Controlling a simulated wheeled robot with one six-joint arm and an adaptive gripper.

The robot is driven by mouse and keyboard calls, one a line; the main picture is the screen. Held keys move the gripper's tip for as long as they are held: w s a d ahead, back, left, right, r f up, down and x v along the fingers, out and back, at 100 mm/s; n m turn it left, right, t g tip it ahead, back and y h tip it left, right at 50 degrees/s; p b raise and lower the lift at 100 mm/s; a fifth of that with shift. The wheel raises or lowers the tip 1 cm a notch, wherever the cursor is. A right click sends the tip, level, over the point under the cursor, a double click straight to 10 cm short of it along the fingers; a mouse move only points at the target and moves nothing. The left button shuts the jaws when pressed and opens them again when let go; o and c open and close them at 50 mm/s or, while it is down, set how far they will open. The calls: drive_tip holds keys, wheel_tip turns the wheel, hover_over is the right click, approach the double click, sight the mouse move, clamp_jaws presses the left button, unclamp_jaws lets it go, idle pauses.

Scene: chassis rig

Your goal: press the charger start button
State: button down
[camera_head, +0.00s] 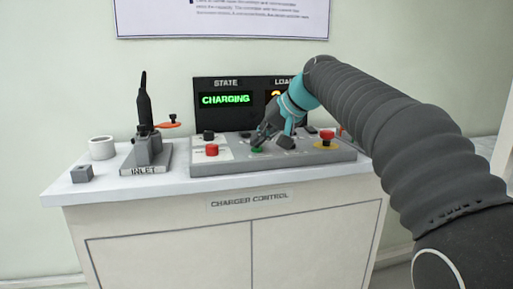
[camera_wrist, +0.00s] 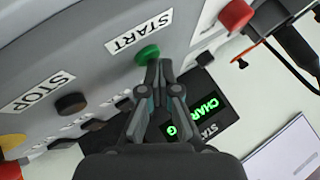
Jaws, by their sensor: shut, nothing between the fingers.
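The green start button (camera_head: 257,150) is on the sloped grey control panel (camera_head: 228,174). In the wrist view the green button (camera_wrist: 147,54) lies next to the START label (camera_wrist: 138,32). My gripper (camera_head: 257,143) is shut and empty, its fingertips right at the green button and partly covering it. In the wrist view the fingertips (camera_wrist: 159,63) meet beside the button's edge. I cannot tell whether they touch it. The STATE display (camera_head: 226,100) behind the panel reads CHARGING in green. The LOAD display beside it is partly hidden by my arm.
A red button (camera_head: 212,150) stands left of the green one. A dark button (camera_wrist: 71,103) sits by the STOP label (camera_wrist: 36,92). A red knob on a yellow base (camera_head: 326,139) is at the right. The inlet stand (camera_head: 147,160) with a black plug and a white roll (camera_head: 102,147) are left.

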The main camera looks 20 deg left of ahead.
sight(259, 148)
drive_tip(key=shift+r, duration=0.1)
drive_tip(key=shift+r+p, duration=0.75)
drive_tip(key=shift+p, duration=0.2)
drive_tip(key=shift+r, duration=0.1)
wheel_tip(259, 148, up, 3)
drive_tip(key=p, duration=0.3)
drive_tip(key=shift+r, duration=0.9)
